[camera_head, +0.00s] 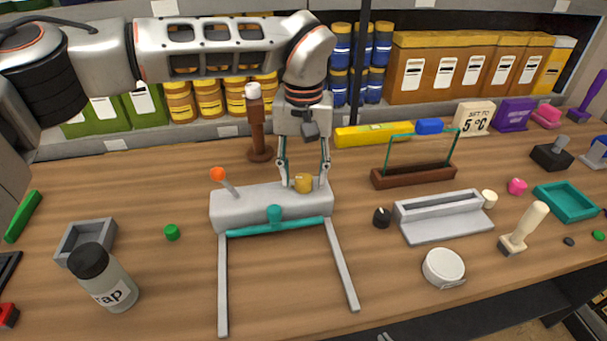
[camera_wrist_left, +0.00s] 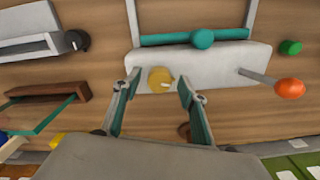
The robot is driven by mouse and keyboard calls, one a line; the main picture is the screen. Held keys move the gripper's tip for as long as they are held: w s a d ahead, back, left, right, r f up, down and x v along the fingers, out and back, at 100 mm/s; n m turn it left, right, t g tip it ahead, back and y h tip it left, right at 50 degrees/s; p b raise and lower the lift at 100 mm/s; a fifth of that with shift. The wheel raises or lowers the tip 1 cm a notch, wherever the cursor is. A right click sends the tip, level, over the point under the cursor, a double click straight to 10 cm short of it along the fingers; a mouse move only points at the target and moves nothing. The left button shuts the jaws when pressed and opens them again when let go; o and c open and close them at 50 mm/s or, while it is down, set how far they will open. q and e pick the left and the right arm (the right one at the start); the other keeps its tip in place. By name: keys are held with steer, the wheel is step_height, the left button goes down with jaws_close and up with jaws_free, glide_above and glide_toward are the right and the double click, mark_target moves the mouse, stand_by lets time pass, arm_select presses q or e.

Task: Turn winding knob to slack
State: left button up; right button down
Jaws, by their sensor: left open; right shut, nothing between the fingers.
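The winding knob appears to be the yellow knob (camera_head: 303,183) on top of the grey block (camera_head: 255,207). My left gripper (camera_head: 305,182) points down at it, open, one finger on each side. In the left wrist view the yellow knob (camera_wrist_left: 160,79), with a small white mark, lies between the two spread fingertips (camera_wrist_left: 158,80). A gap shows on both sides, so the fingers do not appear to touch it. The block also carries a lever with an orange ball (camera_head: 218,174) and a teal bar with a teal knob (camera_head: 274,214) along its front. My right gripper is not in view.
Two grey rails (camera_head: 222,285) run from the block toward the front edge. A brown post (camera_head: 257,125) stands close behind the block. A brown stand with a teal frame (camera_head: 413,175) and a grey tray (camera_head: 440,218) are to the right. A small green piece (camera_head: 172,232) lies left.

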arm_select(q)
steer(key=shift+f, duration=0.3)
arm_select(e)
steer(key=shift+w+r, duration=0.2)
steer(key=shift+r, duration=0.1)
arm_select(q)
steer(key=c, duration=1.1)
arm_select(e)
steer(key=shift+w, duration=0.1)
arm_select(q)
steer(key=shift+n, duration=0.3)
arm_select(e)
steer(key=shift+r, duration=0.15)
